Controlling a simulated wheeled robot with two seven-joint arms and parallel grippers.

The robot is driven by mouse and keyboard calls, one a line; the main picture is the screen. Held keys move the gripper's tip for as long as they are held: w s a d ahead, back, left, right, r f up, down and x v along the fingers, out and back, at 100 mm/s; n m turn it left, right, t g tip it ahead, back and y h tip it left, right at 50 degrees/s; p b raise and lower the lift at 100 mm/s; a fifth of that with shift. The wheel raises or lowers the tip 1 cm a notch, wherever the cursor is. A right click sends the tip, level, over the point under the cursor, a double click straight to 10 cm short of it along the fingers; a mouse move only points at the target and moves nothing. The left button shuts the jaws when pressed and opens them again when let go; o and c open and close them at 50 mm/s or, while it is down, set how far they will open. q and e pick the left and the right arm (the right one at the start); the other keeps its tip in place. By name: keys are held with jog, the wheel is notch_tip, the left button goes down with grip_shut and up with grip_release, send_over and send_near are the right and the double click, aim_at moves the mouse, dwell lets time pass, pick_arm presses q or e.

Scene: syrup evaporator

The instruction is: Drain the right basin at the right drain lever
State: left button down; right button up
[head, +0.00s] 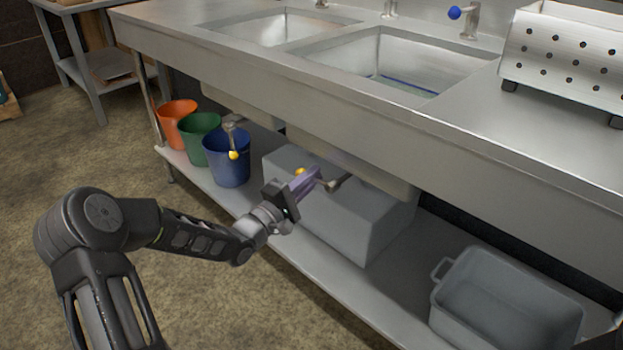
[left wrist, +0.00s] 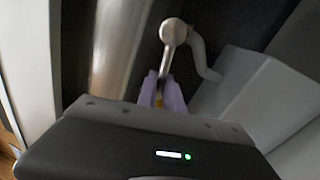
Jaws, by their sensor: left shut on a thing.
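The right basin (head: 440,62) is a steel sink set in the counter, with a blue line low on its inner wall. Below it, under the counter, is the right drain lever (head: 331,184), with a round metal hub and a yellow tip. My left gripper (head: 305,182) has purple fingers and is shut on this lever near its tip. In the left wrist view, the lever hub (left wrist: 174,32) stands just beyond the purple fingers (left wrist: 161,92), and a bit of yellow shows between them. The fingers hide part of the handle. My right gripper is not in view.
The left drain lever (head: 231,137) hangs in front of the blue bucket (head: 228,172). Green (head: 199,138) and orange (head: 176,122) buckets stand beside it. A large grey box (head: 345,222) is behind my gripper. A grey tub (head: 505,305) sits right on the lower shelf.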

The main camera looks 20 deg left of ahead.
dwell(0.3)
pick_arm(q)
jog(key=c, duration=1.5)
grip_release()
jog(key=shift+s, duration=0.1)
jog(key=p+v, duration=0.2)
jog(key=v, duration=0.5)
jog(key=shift+s, duration=0.3)
jog(key=shift+s+a, duration=0.1)
